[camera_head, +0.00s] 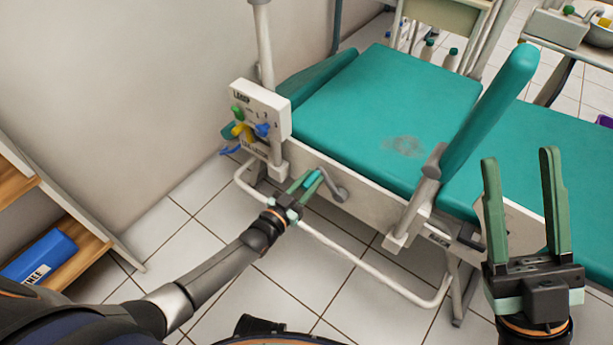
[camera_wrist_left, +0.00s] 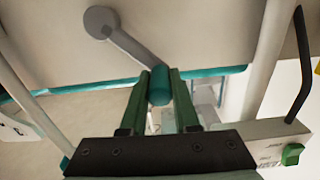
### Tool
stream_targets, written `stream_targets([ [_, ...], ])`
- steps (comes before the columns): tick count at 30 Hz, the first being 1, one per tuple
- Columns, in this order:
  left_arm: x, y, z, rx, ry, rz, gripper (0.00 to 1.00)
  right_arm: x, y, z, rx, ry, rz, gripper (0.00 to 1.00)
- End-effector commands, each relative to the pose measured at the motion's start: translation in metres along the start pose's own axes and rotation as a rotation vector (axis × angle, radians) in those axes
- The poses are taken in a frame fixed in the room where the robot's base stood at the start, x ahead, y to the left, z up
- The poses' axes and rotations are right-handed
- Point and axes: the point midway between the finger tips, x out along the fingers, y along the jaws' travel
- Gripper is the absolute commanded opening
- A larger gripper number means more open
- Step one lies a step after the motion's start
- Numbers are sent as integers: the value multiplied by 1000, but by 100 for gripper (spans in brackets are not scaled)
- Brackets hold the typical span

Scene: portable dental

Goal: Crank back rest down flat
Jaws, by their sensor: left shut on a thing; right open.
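The dental chair has a teal flat pad (camera_head: 385,95) on a white frame. A narrow teal pad (camera_head: 490,110) stands steeply tilted across its middle; I cannot tell for sure whether it is the back rest. A grey crank (camera_head: 335,189) sits on the near side of the frame, its arm also showing in the left wrist view (camera_wrist_left: 128,45). My left gripper (camera_head: 305,184) is shut on the teal crank handle (camera_wrist_left: 159,86), which lies between its fingers. My right gripper (camera_head: 520,160) is open and empty, upright in front of the right part of the chair.
A white panel (camera_head: 262,110) with coloured knobs stands left of the chair on a pole. A white tube rail (camera_head: 360,262) runs low along the near side. A shelf with a blue box (camera_head: 40,258) is at far left. Tiled floor lies clear between.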

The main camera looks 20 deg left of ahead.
Motion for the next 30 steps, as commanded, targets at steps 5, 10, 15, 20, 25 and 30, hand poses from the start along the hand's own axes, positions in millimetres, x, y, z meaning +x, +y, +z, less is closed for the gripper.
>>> stream_targets([
  [5, 0, 13, -14, 167, 2, 0, 0, 12, 10, -10, -27, 1, 15, 50],
  [10, -1, 27, -20, 326, 1, 0, 0, 16, 12, -16, -38, 0, 13, 50],
  [15, -1, 39, -24, 473, 1, 0, 0, 19, 13, -19, -45, 0, 12, 50],
  [20, -1, 50, -26, 588, 1, 0, 0, 20, 14, -20, -50, 1, 13, 50],
  [25, 0, 58, -27, 633, 1, 0, 0, 21, 14, -21, -53, 0, 13, 50],
  [30, 0, 63, -27, 629, 1, 1, 0, 21, 15, -21, -53, -1, 15, 50],
])
